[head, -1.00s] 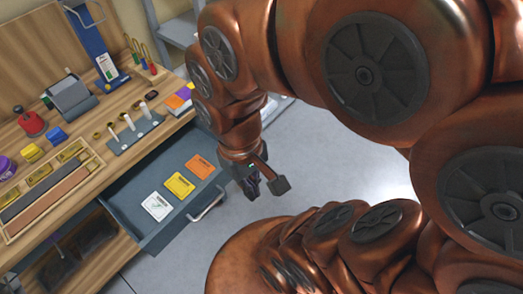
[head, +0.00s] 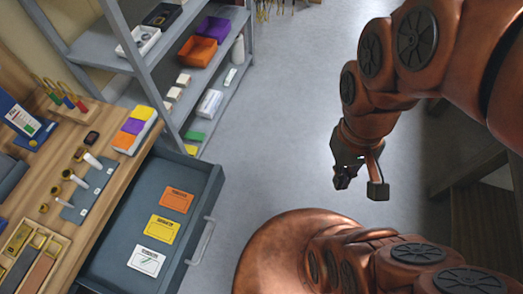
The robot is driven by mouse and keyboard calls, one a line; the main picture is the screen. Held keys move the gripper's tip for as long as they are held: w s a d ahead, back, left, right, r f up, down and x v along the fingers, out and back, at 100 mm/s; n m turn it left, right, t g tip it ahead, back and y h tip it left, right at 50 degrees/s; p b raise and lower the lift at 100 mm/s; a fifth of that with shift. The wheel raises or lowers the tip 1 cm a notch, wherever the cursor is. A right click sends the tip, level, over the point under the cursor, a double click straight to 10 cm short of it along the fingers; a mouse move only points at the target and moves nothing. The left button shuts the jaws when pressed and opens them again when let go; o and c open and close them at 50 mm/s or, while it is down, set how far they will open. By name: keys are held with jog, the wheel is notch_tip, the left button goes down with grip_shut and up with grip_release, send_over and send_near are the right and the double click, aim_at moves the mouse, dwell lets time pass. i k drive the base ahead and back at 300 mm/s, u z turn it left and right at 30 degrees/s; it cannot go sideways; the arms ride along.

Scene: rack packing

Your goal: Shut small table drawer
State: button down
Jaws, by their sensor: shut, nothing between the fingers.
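The small table drawer (head: 118,238) is grey and stands pulled out from the wooden table (head: 108,180), at the lower left of the head view. Its metal handle (head: 203,241) is on the right front face. An orange card (head: 176,200), a yellow card (head: 162,229) and a white card (head: 147,261) lie in it. My gripper (head: 359,187) is shut and empty. It hangs over the floor to the right of the drawer in the picture, clear of the handle.
A grey shelf rack (head: 152,85) with coloured bins stands behind the drawer. Tools and a tray (head: 32,252) are on the tabletop. Grey floor (head: 275,130) lies open between drawer and gripper. Dark wooden furniture (head: 480,215) stands at the right.

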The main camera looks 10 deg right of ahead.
aim_at(106, 270)
jog(key=z, duration=0.4)
jog(key=k, duration=1.05)
jog(key=u, duration=2.1)
